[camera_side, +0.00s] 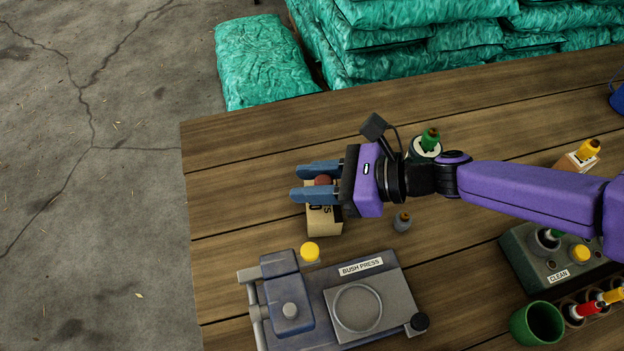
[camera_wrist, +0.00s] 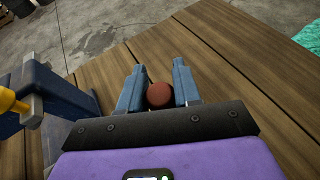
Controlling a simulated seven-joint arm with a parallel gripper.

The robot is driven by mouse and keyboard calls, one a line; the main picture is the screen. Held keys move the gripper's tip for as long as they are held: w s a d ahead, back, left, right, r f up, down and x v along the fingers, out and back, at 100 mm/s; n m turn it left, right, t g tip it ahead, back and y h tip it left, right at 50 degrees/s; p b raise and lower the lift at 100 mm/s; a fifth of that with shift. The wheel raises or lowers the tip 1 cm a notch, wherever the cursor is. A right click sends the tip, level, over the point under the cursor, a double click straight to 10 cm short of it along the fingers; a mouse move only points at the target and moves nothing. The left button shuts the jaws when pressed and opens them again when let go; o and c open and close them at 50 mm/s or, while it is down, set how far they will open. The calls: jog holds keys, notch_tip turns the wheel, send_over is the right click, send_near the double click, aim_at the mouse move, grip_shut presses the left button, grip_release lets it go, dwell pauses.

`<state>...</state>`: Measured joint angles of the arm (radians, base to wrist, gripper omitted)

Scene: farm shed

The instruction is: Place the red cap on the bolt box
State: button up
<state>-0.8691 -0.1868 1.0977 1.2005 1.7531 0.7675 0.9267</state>
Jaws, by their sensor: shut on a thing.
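The red cap (camera_side: 323,181) is held between the two blue fingers of my gripper (camera_side: 317,183). In the wrist view the round, dark red cap (camera_wrist: 160,95) fills the gap between the fingertips of my gripper (camera_wrist: 159,86). A small tan cardboard box (camera_side: 323,221) with black lettering, which looks like the bolt box, stands directly under the fingers in the side view. Its upper part is hidden by them. I cannot tell whether the cap touches the box. The box does not show in the wrist view.
A blue-grey bush press (camera_side: 385,292) with a yellow knob (camera_side: 310,252) stands close in front of the box. A green cup (camera_side: 537,323) is farther right. The table's left part is clear.

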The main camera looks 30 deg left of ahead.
jog(key=shift+f, duration=0.4)
jog(key=o, duration=1)
jog(key=shift+r, duration=0.25)
jog(key=v, duration=1.2)
